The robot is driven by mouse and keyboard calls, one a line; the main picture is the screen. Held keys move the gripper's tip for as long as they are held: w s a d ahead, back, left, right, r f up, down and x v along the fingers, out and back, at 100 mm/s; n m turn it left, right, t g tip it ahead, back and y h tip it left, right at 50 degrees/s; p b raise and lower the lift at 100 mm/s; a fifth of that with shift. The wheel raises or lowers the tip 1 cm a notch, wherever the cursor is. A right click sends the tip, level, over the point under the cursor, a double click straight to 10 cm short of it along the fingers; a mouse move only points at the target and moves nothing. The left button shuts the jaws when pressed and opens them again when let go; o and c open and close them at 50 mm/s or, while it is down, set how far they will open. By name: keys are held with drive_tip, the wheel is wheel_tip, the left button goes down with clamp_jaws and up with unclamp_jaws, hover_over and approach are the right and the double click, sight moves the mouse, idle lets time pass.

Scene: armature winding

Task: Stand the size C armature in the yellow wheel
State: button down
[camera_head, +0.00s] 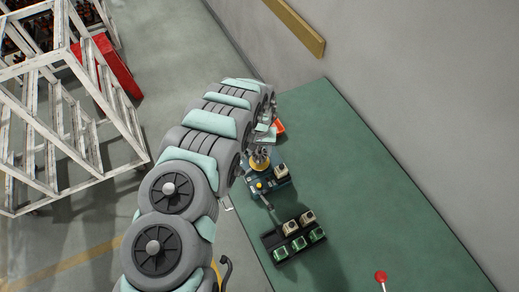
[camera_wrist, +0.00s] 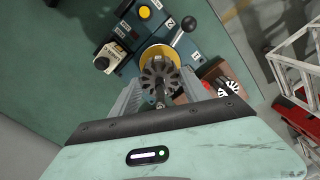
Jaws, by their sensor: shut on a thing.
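In the wrist view my gripper (camera_wrist: 160,88) is shut on an armature (camera_wrist: 160,70), a dark slotted disc with a thin shaft. No size letter is readable on it. The yellow wheel (camera_wrist: 152,50) shows directly behind and around the armature's upper edge, on a blue machine (camera_wrist: 168,28). I cannot tell whether the armature is seated in the wheel or just above it. In the head view the yellow wheel (camera_head: 259,163) is partly hidden by my arm, and the held armature cannot be made out.
A second armature (camera_wrist: 228,87) sits in an orange-brown holder beside the machine. The machine carries a black-knobbed lever (camera_wrist: 188,24), a yellow button (camera_wrist: 144,12) and a beige-topped block (camera_wrist: 115,54). A dark tray (camera_head: 271,246) holds several blocks. The green table's right side is clear.

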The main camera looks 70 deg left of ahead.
drive_tip(key=shift+f+b, duration=0.3)
drive_tip(key=shift+f, duration=0.25)
drive_tip(key=shift+c, duration=2.3)
unclamp_jaws()
drive_tip(key=shift+r+p, duration=1.35)
drive_tip(key=shift+r, duration=1)
